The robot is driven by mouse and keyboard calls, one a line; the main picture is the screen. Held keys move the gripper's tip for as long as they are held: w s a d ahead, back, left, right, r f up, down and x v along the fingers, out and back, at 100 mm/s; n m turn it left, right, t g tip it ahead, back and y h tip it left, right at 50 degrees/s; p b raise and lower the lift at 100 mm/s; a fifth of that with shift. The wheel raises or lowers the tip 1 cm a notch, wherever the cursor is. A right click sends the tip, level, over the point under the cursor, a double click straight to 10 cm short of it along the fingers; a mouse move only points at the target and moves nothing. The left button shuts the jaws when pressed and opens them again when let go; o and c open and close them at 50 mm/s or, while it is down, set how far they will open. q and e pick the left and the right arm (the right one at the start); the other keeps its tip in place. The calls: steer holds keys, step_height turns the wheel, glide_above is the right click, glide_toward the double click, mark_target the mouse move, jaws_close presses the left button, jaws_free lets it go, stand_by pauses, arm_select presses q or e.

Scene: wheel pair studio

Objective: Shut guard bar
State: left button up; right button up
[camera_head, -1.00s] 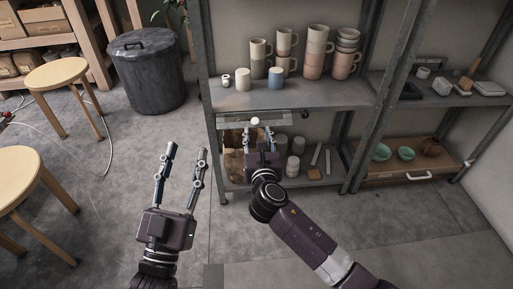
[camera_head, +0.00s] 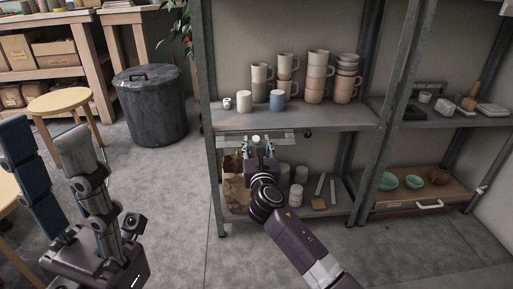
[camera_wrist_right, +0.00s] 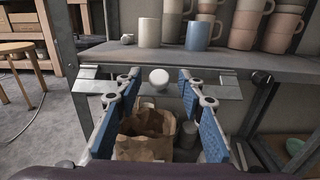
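The guard bar (camera_head: 285,139) is a flat grey metal strip under the front edge of the shelf board. It also spans the right wrist view (camera_wrist_right: 226,88). A round white knob (camera_wrist_right: 159,78) is at its middle. My right gripper (camera_head: 259,146) is at the bar from the front. In the right wrist view its blue-padded fingers (camera_wrist_right: 159,85) are apart, one on each side of the knob, with visible gaps to it. Contact with the bar cannot be told. My left gripper (camera_head: 45,135) is raised at the left, empty, its fingers apart, far from the bar.
Behind the bar, a brown paper bag (camera_wrist_right: 146,134) and pale cylinders stand on the lower shelf. Cups, including a blue one (camera_wrist_right: 203,33), stand close above on the shelf board. A steel post (camera_head: 212,160) is left of the bar. A dark bin (camera_head: 150,108) and stools are further left.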

steer(key=shift+w, duration=0.5)
steer(key=shift+c, duration=0.2)
jaws_close()
steer(key=shift+r, duration=0.1)
steer(key=shift+p, duration=0.5)
